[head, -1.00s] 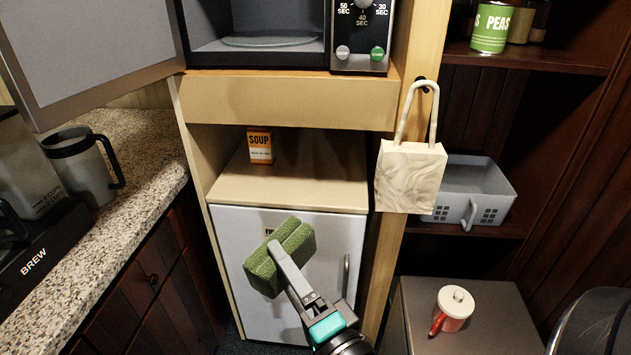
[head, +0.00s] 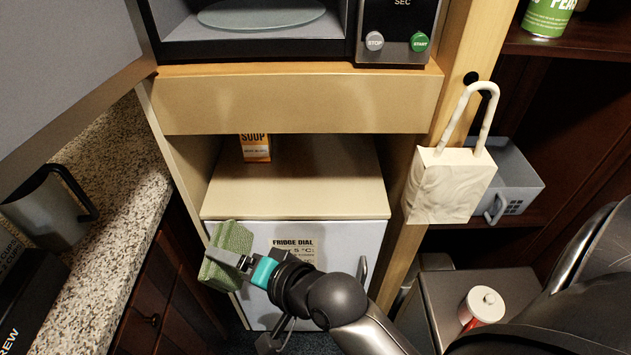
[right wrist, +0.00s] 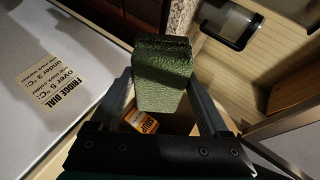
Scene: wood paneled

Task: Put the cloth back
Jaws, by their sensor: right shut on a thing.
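The cloth (head: 230,242) is a folded, thick green block. My right gripper (head: 240,260) is shut on it and holds it in the air in front of the left upper part of the white fridge door. In the right wrist view the cloth (right wrist: 162,62) sits between the two fingers of the right gripper (right wrist: 163,85), and its far end sticks out past them. My left gripper is not in view.
An open microwave (head: 265,35) is higher up. A speckled counter with a mug (head: 48,215) is at left. A cream bag (head: 450,185) hangs on the right post, beside a grey basket (head: 515,175).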

